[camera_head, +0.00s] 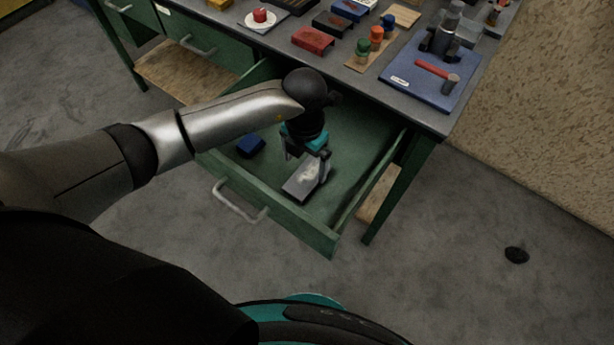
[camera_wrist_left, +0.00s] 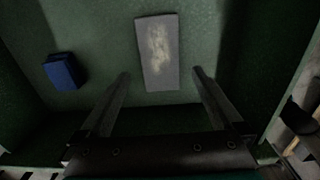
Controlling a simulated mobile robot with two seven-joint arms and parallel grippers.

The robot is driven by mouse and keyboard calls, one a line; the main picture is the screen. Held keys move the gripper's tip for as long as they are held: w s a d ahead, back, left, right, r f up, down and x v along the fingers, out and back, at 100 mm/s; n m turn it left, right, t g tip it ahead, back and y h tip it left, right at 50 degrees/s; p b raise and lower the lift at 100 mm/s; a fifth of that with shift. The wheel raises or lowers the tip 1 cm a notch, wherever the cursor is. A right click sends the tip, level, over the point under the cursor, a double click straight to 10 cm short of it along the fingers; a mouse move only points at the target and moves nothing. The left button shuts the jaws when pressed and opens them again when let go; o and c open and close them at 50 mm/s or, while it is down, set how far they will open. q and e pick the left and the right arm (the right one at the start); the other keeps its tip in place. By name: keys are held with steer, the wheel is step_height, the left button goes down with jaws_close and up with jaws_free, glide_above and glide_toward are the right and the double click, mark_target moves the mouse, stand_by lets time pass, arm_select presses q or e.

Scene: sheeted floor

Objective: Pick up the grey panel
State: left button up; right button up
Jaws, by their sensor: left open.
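The grey panel (camera_head: 303,182) is a flat rectangle with a pale worn patch. It lies in the open green drawer (camera_head: 340,215), and it also shows in the left wrist view (camera_wrist_left: 158,52). My left gripper (camera_head: 306,165) is open and reaches down into the drawer above the panel. In the left wrist view its two fingers (camera_wrist_left: 160,88) are spread wider than the panel, with nothing between them. I cannot tell the exact height of the fingertips over the panel. My right gripper is not in view.
A blue block (camera_head: 250,145) lies in the drawer left of the panel, and also shows in the left wrist view (camera_wrist_left: 64,71). The drawer walls surround the gripper. The bench top (camera_head: 345,80) above holds several small items and a blue mat (camera_head: 405,85).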

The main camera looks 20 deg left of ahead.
mark_target(307, 176)
arm_select(q)
steer(key=f, duration=0.1)
steer(key=f+b, duration=0.1)
steer(key=f, duration=0.2)
steer(key=shift+w+d+f, duration=0.15)
steer(key=shift+w, duration=0.15)
steer(key=shift+f+b, duration=0.35)
steer(key=shift+f, duration=0.15)
steer(key=c, duration=1.6)
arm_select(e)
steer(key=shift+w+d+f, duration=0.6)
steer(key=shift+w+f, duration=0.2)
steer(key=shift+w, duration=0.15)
